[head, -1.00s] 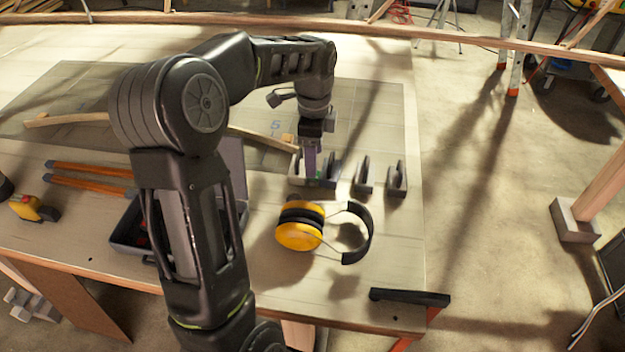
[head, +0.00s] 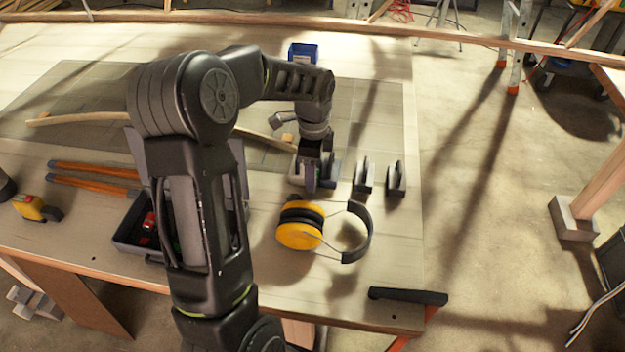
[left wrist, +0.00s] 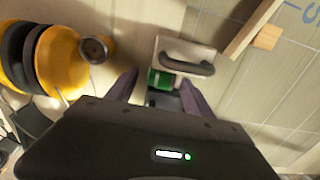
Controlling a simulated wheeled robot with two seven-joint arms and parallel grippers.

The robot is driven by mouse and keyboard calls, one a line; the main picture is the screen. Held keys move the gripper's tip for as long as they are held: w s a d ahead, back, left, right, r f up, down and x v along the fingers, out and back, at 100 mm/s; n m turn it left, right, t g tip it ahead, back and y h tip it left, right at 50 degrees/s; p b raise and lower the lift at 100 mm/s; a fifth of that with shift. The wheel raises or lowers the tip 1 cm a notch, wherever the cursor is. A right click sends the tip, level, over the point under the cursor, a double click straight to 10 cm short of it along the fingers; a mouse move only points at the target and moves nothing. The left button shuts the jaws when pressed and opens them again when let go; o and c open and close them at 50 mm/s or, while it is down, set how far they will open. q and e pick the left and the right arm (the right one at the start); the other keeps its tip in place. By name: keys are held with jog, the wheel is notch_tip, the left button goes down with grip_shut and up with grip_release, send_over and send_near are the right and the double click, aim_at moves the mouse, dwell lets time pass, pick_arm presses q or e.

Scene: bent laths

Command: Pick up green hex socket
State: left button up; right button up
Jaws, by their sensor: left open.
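The green hex socket (left wrist: 161,79) shows in the left wrist view as a short green cylinder. It sits against a pale holder with a dark curved handle (left wrist: 187,64). My left gripper (left wrist: 160,84) is open, with one finger on each side of the socket. I cannot tell whether the fingers touch it. In the head view my left gripper (head: 313,184) is low at the leftmost of the small holders, and the socket is mostly hidden there. My right gripper is not in view.
Yellow earmuffs (head: 299,236) lie just in front of the gripper. Two more holders (head: 396,178) stand to its right. A dark tray (head: 130,232), a tape measure (head: 30,207) and a blue box (head: 303,53) are also on the table. A dark round piece (left wrist: 96,49) stands beside the earmuffs.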

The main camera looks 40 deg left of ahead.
pick_arm(q)
grip_shut()
dwell(0.6)
jog(key=shift+r, duration=0.1)
notch_tip(320, 180, up, 10)
jog(key=b, duration=0.1)
dwell(0.4)
dwell(0.5)
